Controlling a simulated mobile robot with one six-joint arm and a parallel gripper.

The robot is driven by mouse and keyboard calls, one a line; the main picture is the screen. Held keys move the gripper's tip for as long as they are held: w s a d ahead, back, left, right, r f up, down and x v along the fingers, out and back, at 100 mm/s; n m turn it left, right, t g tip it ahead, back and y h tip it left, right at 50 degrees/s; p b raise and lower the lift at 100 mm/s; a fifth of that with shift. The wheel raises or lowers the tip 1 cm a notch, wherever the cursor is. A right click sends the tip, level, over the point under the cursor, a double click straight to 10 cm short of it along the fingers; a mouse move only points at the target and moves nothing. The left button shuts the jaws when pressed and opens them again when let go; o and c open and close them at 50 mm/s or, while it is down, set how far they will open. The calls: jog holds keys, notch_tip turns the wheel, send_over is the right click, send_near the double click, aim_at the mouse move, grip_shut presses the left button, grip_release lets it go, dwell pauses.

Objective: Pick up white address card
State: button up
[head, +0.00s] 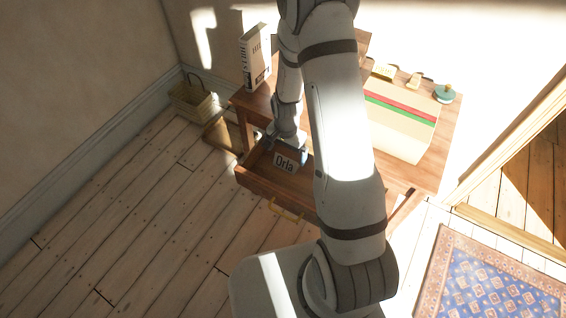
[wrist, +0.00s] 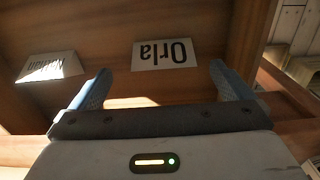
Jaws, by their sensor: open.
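A white card reading "Orla" (head: 286,163) lies in the open wooden drawer (head: 262,190). In the wrist view, the Orla card (wrist: 166,55) shows upside down, just beyond and between the fingers. A second white card (wrist: 50,67) with partly legible, sunlit lettering lies to its left in the wrist view. I cannot tell which one is the address card. My gripper (wrist: 160,76) is open and empty, with its blue-grey fingers spread over the drawer. In the head view my gripper (head: 287,150) is at the drawer's back, partly hidden by my arm.
The drawer's walls stand close around my gripper. A wicker basket (head: 193,98) stands by the wall. The floor at left is clear.

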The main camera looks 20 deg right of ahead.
aim_at(287, 159)
jog(key=shift+w+d+f, duration=0.1)
jog(key=shift+w+f, duration=0.05)
jog(key=shift+f, duration=0.85)
jog(key=shift+w+d+f, duration=0.1)
jog(key=shift+w+f, duration=0.1)
jog(key=shift+f, duration=0.8)
jog(key=shift+w+d+f, duration=0.1)
jog(key=shift+w+f, duration=0.05)
jog(key=shift+f, duration=0.85)
jog(key=shift+c, duration=0.2)
jog(key=c, duration=1)
